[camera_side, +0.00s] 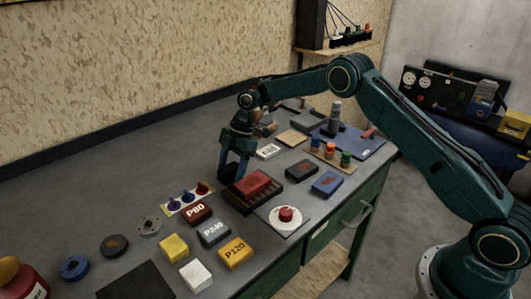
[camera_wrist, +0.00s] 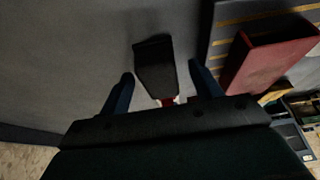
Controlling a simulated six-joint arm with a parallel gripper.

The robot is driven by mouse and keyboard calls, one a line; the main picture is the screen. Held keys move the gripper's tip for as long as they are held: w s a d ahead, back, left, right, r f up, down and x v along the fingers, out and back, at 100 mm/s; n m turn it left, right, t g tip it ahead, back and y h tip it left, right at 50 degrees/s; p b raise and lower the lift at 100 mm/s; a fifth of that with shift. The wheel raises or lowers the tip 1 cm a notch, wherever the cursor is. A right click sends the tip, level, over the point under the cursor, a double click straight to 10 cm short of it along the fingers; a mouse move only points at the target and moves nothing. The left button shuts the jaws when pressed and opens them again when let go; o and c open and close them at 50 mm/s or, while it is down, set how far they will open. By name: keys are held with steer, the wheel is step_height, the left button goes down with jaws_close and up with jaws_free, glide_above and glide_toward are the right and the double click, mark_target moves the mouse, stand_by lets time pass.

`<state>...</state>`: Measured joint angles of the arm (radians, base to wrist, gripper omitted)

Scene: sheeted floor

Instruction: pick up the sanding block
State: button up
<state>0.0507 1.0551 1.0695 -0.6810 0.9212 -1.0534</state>
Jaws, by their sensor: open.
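My gripper (camera_side: 234,167) is open and low over the bench, with its blue fingers pointing down. A dark block (camera_side: 228,173) stands at the fingertips. In the wrist view the dark block (camera_wrist: 155,66) lies between the two spread fingers of my gripper (camera_wrist: 160,70), with a gap on each side. A small red part shows at its near end. I cannot tell for sure whether this is the sanding block. A red block (camera_side: 252,184) rests on a dark slatted tray (camera_side: 268,203) just right of the gripper. The red block also shows in the wrist view (camera_wrist: 268,62).
Blocks marked P80 (camera_side: 197,212), P240 (camera_side: 214,233) and P120 (camera_side: 235,252) lie in front. A strip with blue and red knobs (camera_side: 188,198) is left of the tray. A red button on a white disc (camera_side: 286,216) is near the front edge. The bench's back left is clear.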

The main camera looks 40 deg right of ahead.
mark_target(231, 166)
steer(key=shift+c, duration=0.2)
steer(key=c, duration=1.1)
steer(key=shift+o, duration=0.2)
steer(key=shift+r, duration=0.15)
steer(key=shift+r, duration=4.9)
